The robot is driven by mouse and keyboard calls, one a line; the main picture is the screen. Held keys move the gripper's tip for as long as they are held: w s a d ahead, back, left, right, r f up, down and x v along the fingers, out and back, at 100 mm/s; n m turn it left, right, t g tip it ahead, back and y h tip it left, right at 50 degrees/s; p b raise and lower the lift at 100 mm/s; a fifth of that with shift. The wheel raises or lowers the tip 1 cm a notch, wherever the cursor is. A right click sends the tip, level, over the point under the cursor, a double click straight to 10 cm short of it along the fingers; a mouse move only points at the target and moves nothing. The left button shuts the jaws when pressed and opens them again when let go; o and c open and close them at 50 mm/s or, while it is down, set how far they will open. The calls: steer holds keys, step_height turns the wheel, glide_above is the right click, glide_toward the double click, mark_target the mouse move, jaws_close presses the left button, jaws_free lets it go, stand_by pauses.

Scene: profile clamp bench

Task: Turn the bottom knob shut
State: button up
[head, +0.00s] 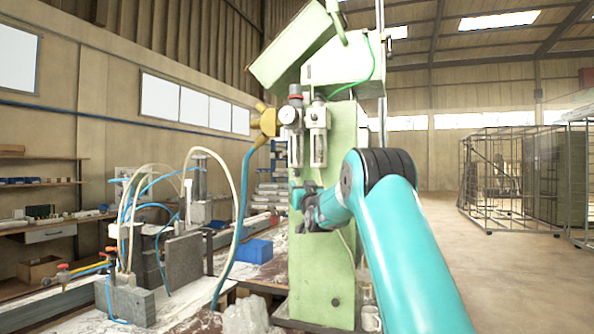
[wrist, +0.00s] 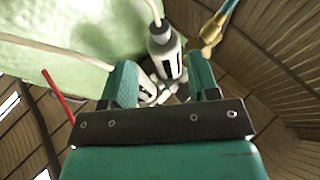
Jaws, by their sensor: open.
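Two air-service units hang on the green machine column in the head view: a left unit with a round gauge (head: 289,115) and a dark red-banded top, and a right unit with a clear bowl (head: 318,148). My gripper (head: 306,198) is below them, in front of the column. In the wrist view, my gripper (wrist: 161,65) is open with its two teal fingers apart. A white and black cylindrical unit (wrist: 162,40) shows beyond and between the fingertips, with pale fittings lower between them. I cannot make out the bottom knob clearly, or whether the fingers touch anything.
A yellow fitting with a blue hose (head: 264,122) is left of the units; brass shows in the wrist view (wrist: 211,32). A bench with hoses, grey blocks (head: 183,258) and a blue box (head: 255,251) is at left. Open floor and wire cages (head: 495,180) are right.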

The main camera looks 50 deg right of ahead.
mark_target(296, 174)
steer(key=p+x, duration=0.3)
steer(key=x, duration=0.4)
steer(key=shift+w+d, duration=0.2)
